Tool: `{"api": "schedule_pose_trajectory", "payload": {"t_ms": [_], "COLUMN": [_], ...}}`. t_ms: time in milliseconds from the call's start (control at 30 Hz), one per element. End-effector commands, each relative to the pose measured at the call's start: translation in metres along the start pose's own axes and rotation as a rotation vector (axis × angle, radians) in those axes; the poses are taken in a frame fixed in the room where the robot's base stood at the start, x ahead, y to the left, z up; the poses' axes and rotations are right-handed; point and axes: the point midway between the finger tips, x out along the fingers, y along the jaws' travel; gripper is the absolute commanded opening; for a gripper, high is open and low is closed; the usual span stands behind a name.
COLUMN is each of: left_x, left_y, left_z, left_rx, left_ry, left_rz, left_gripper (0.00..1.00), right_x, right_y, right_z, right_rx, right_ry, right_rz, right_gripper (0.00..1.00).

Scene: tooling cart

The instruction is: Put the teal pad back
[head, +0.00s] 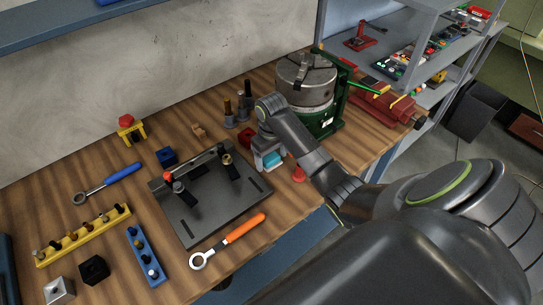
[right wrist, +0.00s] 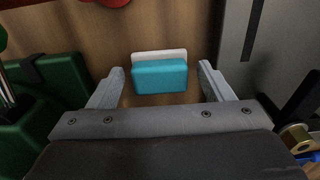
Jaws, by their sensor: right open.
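The teal pad (right wrist: 160,77) is a small rounded block with a white piece (right wrist: 158,55) directly behind it in the right wrist view. In the head view the teal pad (head: 272,160) shows low by the table's front, right of the dark fixture plate. My right gripper (right wrist: 163,80) is open, with one finger on each side of the pad and a visible gap on both sides. In the head view the right gripper (head: 268,156) points down over the pad and partly hides it. My left gripper is not in view.
The dark plate (head: 205,208) with upright posts lies left of the gripper. A green-based chuck (head: 308,83) stands behind right. A red cone-like piece (head: 298,174) is close on the right. An orange-handled wrench (head: 240,231) lies in front of the plate.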

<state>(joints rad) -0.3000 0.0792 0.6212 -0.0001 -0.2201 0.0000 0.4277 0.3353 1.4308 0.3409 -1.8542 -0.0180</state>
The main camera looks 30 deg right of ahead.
Motion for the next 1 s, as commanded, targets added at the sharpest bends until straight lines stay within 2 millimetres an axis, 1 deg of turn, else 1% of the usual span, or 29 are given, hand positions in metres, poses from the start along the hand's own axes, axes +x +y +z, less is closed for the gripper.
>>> {"api": "schedule_pose_trajectory", "payload": {"t_ms": [67, 167, 267, 333, 367, 400, 700, 833, 1000], "left_x": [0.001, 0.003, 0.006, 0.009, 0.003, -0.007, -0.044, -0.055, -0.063], "left_y": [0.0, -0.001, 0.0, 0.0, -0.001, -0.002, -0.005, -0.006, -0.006], "left_z": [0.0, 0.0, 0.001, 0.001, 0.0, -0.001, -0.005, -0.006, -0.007], "left_rx": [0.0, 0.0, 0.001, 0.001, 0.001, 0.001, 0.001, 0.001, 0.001], "left_ry": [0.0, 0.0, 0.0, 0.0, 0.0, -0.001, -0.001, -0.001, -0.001], "left_rz": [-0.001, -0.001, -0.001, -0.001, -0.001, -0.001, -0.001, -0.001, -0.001], "left_gripper": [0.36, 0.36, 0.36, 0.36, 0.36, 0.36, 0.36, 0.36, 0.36], "right_x": [-0.003, -0.015, -0.033, -0.05, -0.059, -0.067, -0.102, -0.113, -0.121], "right_y": [0.0, 0.001, 0.001, 0.001, 0.001, 0.0, 0.0, 0.0, 0.0], "right_z": [0.0, -0.001, -0.002, -0.002, -0.001, 0.0, 0.0, 0.0, -0.001], "right_rx": [0.0, -0.001, -0.001, -0.001, 0.0, 0.001, 0.001, 0.001, 0.001], "right_ry": [0.002, 0.004, 0.007, 0.008, 0.005, 0.001, 0.001, 0.0, 0.001], "right_rz": [0.001, 0.002, 0.003, 0.003, 0.003, 0.001, 0.0, 0.0, 0.0], "right_gripper": [0.74, 0.74, 0.74, 0.74, 0.74, 0.74, 0.74, 0.74, 0.74]}}
